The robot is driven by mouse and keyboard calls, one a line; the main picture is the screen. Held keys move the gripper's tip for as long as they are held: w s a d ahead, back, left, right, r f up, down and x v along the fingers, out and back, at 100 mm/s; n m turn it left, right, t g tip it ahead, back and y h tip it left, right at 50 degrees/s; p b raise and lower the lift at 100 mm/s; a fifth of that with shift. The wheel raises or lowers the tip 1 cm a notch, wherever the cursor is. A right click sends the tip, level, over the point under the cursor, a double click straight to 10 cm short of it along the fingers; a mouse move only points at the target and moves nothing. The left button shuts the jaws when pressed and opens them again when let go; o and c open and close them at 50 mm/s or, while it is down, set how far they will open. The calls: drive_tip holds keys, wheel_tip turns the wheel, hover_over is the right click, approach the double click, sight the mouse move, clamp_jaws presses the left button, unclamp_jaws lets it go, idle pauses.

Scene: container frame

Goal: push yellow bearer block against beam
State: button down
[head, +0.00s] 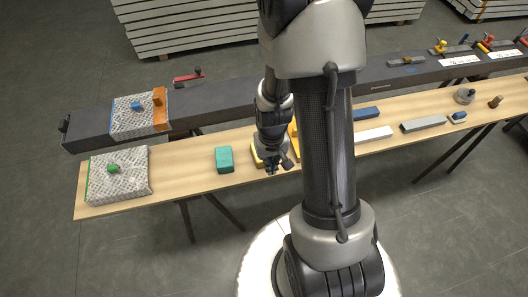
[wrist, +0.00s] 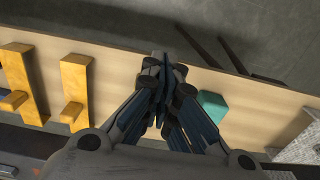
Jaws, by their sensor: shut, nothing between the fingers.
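Two long yellow blocks with raised grips lie on the wooden bench (wrist: 118,80) in the wrist view. The nearer yellow block (wrist: 76,82) is left of my gripper (wrist: 164,66), with a gap between. The other yellow block (wrist: 17,72) is farther left. The dark beam (head: 222,103) runs behind the bench in the head view. Whether either block touches it is unclear. In the head view my gripper (head: 278,166) is low over the bench, and my arm hides most of the yellow pieces (head: 257,160) there. My gripper is shut and empty.
A teal block (head: 224,159) stands left of my gripper, and also shows in the wrist view (wrist: 212,106). A patterned pack (head: 118,187) lies at the bench's left end. Blue (head: 366,113), white (head: 374,133) and grey (head: 424,123) blocks lie to the right.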

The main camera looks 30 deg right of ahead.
drive_tip(key=shift+w+d+f+b, duration=0.15)
drive_tip(key=shift+w+f+b, duration=0.45)
drive_tip(key=shift+f, duration=0.9)
drive_tip(key=shift+w+d+f+b, duration=0.2)
drive_tip(key=shift+w+f+b, duration=0.45)
drive_tip(key=shift+f, duration=0.9)
drive_tip(key=shift+w+d+f+b, duration=0.15)
drive_tip(key=shift+w+f+b, duration=0.45)
drive_tip(key=shift+f, duration=0.9)
